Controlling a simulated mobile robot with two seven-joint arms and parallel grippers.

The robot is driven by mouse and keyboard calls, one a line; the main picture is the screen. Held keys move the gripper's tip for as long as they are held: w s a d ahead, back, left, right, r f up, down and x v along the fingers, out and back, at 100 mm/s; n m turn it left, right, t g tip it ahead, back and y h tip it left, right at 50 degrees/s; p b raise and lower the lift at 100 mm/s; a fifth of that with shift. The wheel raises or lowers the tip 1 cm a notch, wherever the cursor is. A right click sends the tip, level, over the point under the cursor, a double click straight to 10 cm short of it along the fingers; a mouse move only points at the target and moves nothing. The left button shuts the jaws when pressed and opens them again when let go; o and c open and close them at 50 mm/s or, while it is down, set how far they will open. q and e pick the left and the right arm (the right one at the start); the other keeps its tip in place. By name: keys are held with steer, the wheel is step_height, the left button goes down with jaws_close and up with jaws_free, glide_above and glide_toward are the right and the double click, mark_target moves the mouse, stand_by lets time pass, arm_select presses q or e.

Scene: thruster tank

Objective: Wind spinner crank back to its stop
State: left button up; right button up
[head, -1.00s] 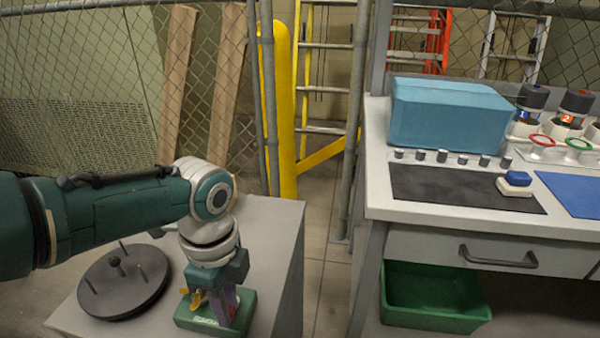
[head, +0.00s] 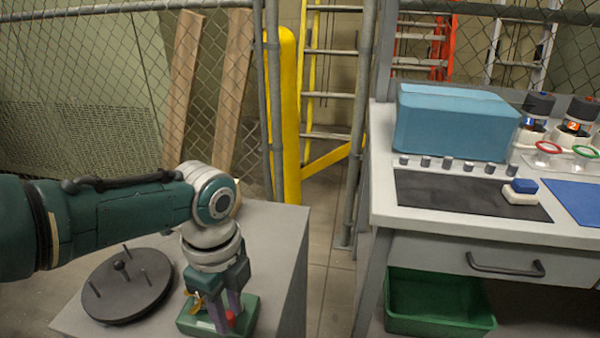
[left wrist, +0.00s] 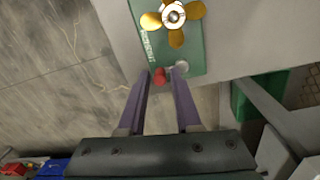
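The spinner is a green box (head: 190,326) with a gold propeller (head: 193,301), standing on the grey bench at the lower left. In the left wrist view, the green box (left wrist: 195,50) and gold propeller (left wrist: 176,16) show at the top. A red crank knob (left wrist: 160,76) sits at the box's near edge, with a small silvery round part (left wrist: 181,66) beside it. My left gripper (left wrist: 163,71) points at the crank, its purple fingers apart. The knob is between the fingertips, nearer the left finger; contact is unclear. In the head view, my left gripper (head: 226,318) hides part of the box. My right gripper is out of view.
A dark round plate with upright pegs (head: 127,286) lies left of the spinner on the grey bench (head: 270,235). A gap of floor separates it from the white workbench (head: 420,222), which has a blue box (head: 455,125) on top and a green bin (head: 435,322) below.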

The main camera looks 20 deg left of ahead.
mark_target(230, 312)
arm_select(q)
steer(key=shift+o, duration=1.1)
steer(key=r+p, duration=0.2)
steer(key=r, duration=0.2)
steer(key=r+p, duration=0.2)
steer(key=r, duration=0.3)
steer(key=shift+w, duration=0.2)
steer(key=shift+r+p, duration=0.35)
steer(key=shift+r, duration=0.1)
